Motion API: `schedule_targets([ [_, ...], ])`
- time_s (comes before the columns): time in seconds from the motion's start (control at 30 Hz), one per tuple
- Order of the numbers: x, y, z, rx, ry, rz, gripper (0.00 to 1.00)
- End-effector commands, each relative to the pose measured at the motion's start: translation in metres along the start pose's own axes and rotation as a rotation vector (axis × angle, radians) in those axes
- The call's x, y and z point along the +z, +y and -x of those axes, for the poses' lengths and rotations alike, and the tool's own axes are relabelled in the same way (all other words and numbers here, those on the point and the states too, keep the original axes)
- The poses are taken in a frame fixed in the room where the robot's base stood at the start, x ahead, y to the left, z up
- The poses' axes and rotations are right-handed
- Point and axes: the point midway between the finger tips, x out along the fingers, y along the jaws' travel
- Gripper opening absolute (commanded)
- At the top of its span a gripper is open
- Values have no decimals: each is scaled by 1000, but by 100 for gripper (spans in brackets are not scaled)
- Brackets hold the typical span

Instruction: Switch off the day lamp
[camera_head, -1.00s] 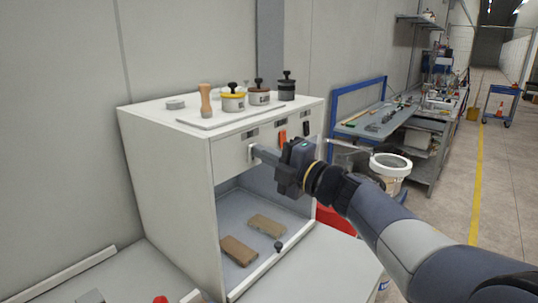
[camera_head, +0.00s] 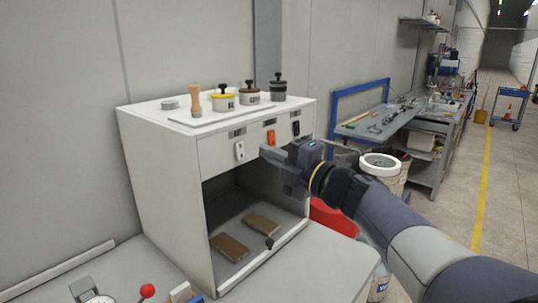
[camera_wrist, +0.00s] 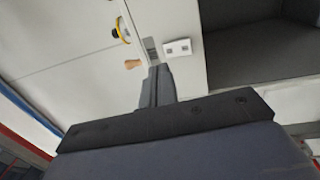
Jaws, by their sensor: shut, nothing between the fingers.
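A white cabinet (camera_head: 165,155) with an open front stands on the bench. Its front panel carries a white rocker switch (camera_head: 239,151), an orange switch (camera_head: 270,137) and a black switch (camera_head: 296,128), each under a small label too small to read. The white switch also shows in the wrist view (camera_wrist: 178,48). The cabinet's interior (camera_head: 230,200) looks dark, and the lamp itself is hidden. My gripper (camera_head: 266,153) is shut and empty, in front of the panel just right of the white switch and apart from it. Its fingers also show in the wrist view (camera_wrist: 156,88).
Several lidded pots and a wooden-handled tool (camera_head: 195,100) stand on the cabinet top. Two brown blocks (camera_head: 229,247) lie inside. A white bucket (camera_head: 380,165) and a red container (camera_head: 334,216) are right of the cabinet, behind my arm. The bench front is mostly clear.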

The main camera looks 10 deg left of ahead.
Motion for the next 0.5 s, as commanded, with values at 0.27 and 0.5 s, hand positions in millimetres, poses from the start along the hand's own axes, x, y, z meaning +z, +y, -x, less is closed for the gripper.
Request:
schedule_targets([
  [0.27, 1, 11, 48, 2, -4, 4, 0],
  [0.5, 1, 19, 79, 1, -3, 3, 0],
])
